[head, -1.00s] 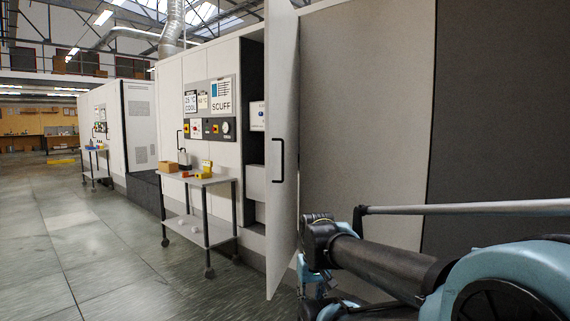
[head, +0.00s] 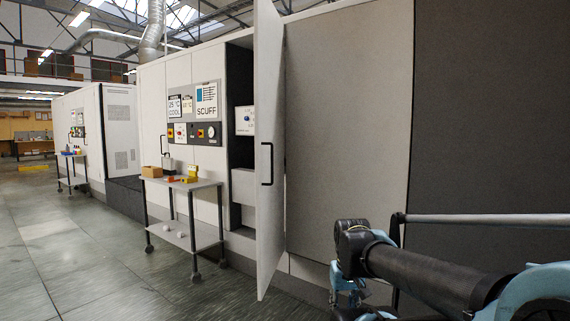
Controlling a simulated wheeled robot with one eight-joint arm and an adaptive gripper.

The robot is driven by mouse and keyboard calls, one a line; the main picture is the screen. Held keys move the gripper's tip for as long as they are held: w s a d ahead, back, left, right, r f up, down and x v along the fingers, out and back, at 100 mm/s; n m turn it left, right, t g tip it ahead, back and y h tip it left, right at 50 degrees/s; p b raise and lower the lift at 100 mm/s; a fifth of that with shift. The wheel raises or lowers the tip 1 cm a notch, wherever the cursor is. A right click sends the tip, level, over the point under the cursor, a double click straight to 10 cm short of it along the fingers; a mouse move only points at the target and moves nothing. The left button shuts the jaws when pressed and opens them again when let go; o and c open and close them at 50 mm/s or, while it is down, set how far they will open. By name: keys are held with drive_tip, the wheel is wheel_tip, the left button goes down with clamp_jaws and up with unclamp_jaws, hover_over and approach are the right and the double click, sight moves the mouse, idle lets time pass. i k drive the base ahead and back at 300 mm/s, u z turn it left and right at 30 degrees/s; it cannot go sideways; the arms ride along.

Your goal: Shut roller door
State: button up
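A tall pale door (head: 269,150) stands swung open from a white machine cabinet, seen nearly edge-on in the middle of the head view. It has a black bar handle (head: 267,164). Behind it the cabinet opening (head: 241,140) shows a dark interior with a small control box (head: 245,120) and pale boxes below. My arm is at the lower right, to the right of the door and apart from it in the picture. My gripper (head: 349,296) seems to be at the low end of the arm, partly cut off by the frame edge; its fingers cannot be made out.
A wheeled trolley (head: 181,185) with small boxes and yellow and orange items stands left of the opening. A grey rail (head: 490,218) crosses at the right. The tiled floor (head: 70,255) is clear at the left.

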sight(269, 38)
drive_tip(key=z, duration=0.05)
drive_tip(key=i, duration=1)
drive_tip(key=u, duration=0.05)
